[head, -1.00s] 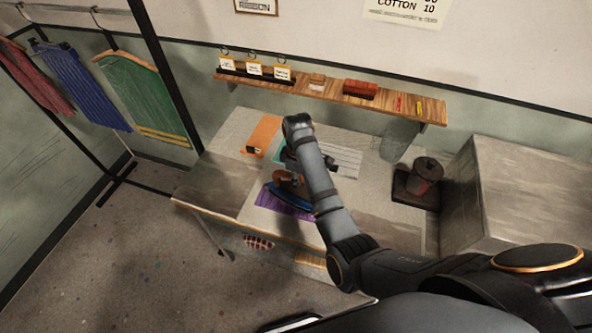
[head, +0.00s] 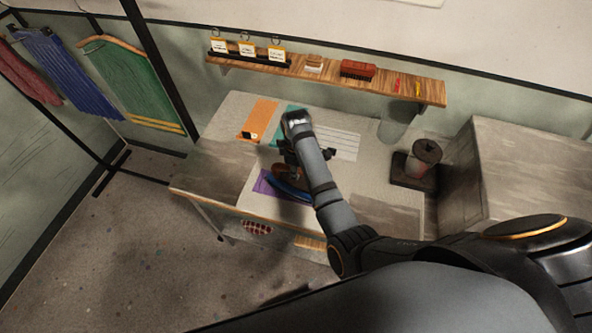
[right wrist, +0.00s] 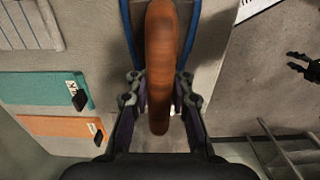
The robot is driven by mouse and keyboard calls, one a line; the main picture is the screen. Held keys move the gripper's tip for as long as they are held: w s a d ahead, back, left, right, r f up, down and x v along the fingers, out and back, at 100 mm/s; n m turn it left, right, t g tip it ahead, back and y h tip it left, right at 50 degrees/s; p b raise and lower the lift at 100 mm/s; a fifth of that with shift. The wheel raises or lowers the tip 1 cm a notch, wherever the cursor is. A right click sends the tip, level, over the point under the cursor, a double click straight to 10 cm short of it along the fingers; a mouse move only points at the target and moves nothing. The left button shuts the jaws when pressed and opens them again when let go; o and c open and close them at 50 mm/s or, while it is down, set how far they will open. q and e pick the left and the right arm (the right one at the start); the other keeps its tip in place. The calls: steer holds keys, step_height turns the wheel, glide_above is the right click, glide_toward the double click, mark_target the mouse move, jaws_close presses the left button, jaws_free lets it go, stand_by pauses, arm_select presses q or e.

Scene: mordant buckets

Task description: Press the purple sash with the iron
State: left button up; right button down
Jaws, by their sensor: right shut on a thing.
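The purple sash (head: 262,184) lies on the pale tabletop near its front edge. The iron (head: 291,190), with a blue body and a brown handle, is over the sash and hides much of it. I cannot tell whether its sole touches the cloth. My right gripper (head: 291,160) is above it. In the right wrist view my right gripper (right wrist: 160,108) is shut on the brown handle of the iron (right wrist: 160,60). The sash does not show there. A small dark gripper, apparently my left one (right wrist: 303,66), shows at the right edge of that view.
An orange cloth (head: 261,115), a teal cloth (head: 277,139) and a pale striped sheet (head: 343,144) lie behind the iron. A dark stand with a can (head: 419,160) stands to the right. A wooden shelf (head: 330,83) hangs behind; a grey cabinet (head: 510,175) is at right.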

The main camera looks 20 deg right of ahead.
steer(key=shift+f, duration=0.55)
stand_by(3.0)
steer(key=shift+w+r, duration=0.1)
steer(key=shift+r, duration=2.4)
steer(key=shift+r, duration=0.1)
